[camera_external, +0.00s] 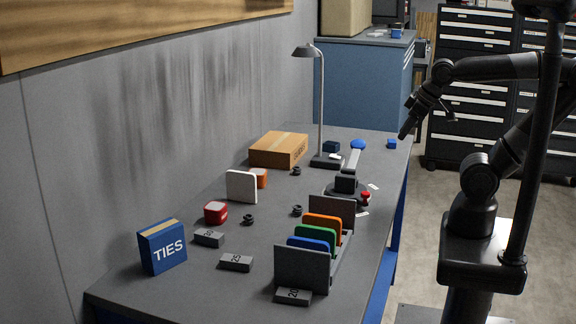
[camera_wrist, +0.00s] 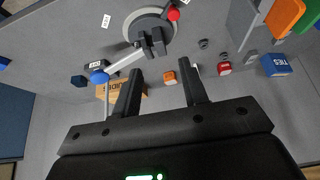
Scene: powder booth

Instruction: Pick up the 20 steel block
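The dark grey steel block marked 20 (camera_external: 293,297) lies flat at the near end of the bench, just in front of the file rack's grey end plate. I cannot make it out in the wrist view. My gripper (camera_external: 406,130) is in the air by the bench's right edge, toward the far end, well away from the block. The wrist view shows its two fingers (camera_wrist: 160,72) apart with nothing between them.
Two similar blocks, one marked 25 (camera_external: 236,263) and another (camera_external: 209,238), lie left of the rack (camera_external: 302,268). A blue TIES box (camera_external: 162,248), a lamp (camera_external: 320,100), a cardboard box (camera_external: 278,150) and a round-based device (camera_external: 345,192) also stand on the bench (camera_external: 190,292).

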